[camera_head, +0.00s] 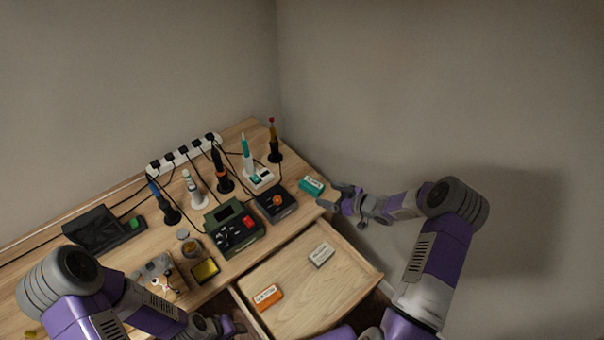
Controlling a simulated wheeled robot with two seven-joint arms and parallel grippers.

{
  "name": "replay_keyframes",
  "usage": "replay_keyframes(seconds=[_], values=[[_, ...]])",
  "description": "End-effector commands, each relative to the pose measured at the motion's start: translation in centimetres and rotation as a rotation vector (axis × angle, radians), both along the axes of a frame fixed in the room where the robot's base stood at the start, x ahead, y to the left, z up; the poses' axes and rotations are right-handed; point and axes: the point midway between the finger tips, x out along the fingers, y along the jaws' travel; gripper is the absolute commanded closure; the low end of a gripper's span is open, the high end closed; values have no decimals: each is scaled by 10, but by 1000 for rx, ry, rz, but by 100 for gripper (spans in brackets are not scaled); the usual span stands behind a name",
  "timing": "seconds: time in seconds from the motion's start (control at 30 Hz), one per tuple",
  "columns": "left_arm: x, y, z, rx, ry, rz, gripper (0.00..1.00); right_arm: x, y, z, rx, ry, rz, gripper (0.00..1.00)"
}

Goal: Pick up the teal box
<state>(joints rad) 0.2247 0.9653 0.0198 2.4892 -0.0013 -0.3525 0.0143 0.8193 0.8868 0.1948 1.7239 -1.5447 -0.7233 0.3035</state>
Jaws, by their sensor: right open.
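The teal box (311,186) lies on the wooden workbench near its right end, with a pale label on top. My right gripper (333,198) is open just to the right of and slightly in front of the teal box, at the bench's right edge. Its fingers point left towards the box, and I cannot tell whether a fingertip touches it. My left gripper (222,328) is low in the picture, in front of the bench near the drawer; its fingers are too small and dark to tell their state.
An open drawer (345,285) holds an orange box (268,296) and a grey box (321,254). Left of the teal box stand a black unit with an orange knob (277,203), a green device (234,228) and several corded tools. A power strip (184,155) lies at the back.

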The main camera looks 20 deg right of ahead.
Motion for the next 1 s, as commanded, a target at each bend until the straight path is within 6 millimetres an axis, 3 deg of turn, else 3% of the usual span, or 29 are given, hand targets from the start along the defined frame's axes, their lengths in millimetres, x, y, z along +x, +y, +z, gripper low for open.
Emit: replay_keyframes(seconds=[0.27,0.63,0.93,1.0], values=[[-1,0,-7,0,2,-1,57,17,5,-10,-13,-15,13,17],[-1,0,-16,0,1,0,57,60,22,-28,-13,-14,12,17],[-1,0,-16,0,1,0,57,64,25,-29,-13,-13,11,17],[-1,0,-16,0,1,0,57,64,25,-29,-13,-13,11,26]])
